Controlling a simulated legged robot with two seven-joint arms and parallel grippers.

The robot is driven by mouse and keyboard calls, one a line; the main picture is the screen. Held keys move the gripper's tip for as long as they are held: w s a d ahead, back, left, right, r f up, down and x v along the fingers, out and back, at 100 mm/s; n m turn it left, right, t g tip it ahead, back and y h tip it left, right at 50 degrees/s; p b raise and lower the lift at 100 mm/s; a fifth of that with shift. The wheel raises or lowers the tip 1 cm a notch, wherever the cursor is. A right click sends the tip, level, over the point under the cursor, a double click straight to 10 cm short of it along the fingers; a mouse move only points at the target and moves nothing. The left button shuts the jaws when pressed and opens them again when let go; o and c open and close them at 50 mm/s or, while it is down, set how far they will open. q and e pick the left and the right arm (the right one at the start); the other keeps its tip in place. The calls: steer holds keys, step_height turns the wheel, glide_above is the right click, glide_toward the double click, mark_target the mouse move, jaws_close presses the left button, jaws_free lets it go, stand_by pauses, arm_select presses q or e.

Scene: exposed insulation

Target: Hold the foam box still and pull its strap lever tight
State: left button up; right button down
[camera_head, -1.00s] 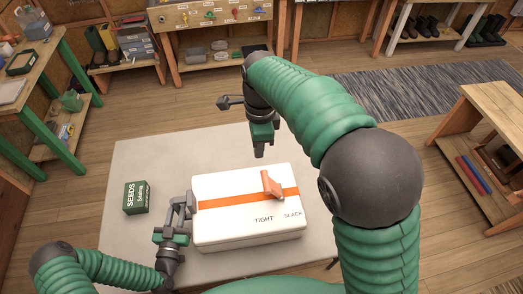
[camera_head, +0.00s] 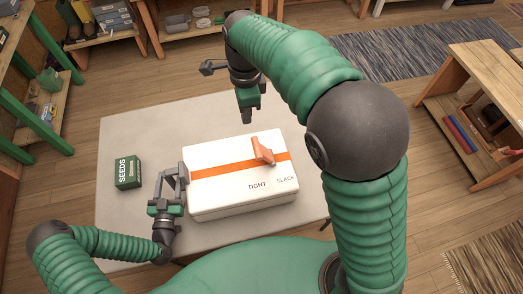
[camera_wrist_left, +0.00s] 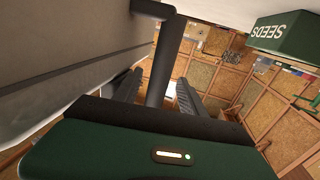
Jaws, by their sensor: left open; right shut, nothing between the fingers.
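The white foam box (camera_head: 225,191) sits on the grey table, with an orange strap (camera_head: 213,170) across its lid. An orange lever (camera_head: 263,151) stands up from the strap near the right, behind the printed words TIGHT and SLACK. My left gripper (camera_head: 177,172) is open beside the box's left wall; whether it touches cannot be told. My right gripper (camera_head: 246,118) is shut and empty, just behind and above the box's far edge, apart from the lever.
A green SEEDS box (camera_head: 128,172) stands on the table (camera_head: 130,125) left of my left gripper; it also shows in the left wrist view (camera_wrist_left: 285,32). The table is clear behind the foam box. A wooden bench (camera_head: 480,75) stands off to the right.

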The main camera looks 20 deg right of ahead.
arm_select(q)
steer(key=shift+s+a+f, duration=0.1)
steer(key=shift+s, duration=0.4)
steer(key=v, duration=1.1)
steer(key=w+a+r+m+g+y, duration=0.2)
steer(key=w+a+m+g, duration=0.15)
steer(key=w+g, duration=0.5)
steer(key=s+d+r+n+g+y, duration=0.1)
steer(key=s+d+r+n+g, duration=0.2)
steer(key=s+r, duration=0.3)
steer(key=s+d+r+n+g+y, duration=0.1)
steer(key=s+d+r+n+g, duration=0.2)
steer(key=s+r, duration=0.3)
steer(key=shift+s+d+r+b, duration=0.25)
steer(key=shift+d+r+b, duration=0.1)
steer(key=shift+r, duration=1.15)
arm_select(e)
steer(key=s+d+f+n+t, duration=0.2)
steer(key=s+d+f+n, duration=0.9)
steer(key=n, duration=0.7)
steer(key=shift+s+d+f+t, duration=0.25)
steer(key=shift+s+d+t, duration=0.1)
steer(key=shift+s, duration=1.55)
arm_select(q)
steer(key=shift+w+a+f+g, duration=0.1)
steer(key=shift+w+g, duration=0.05)
steer(key=shift+g, duration=0.1)
arm_select(e)
steer(key=shift+w+a, duration=0.1)
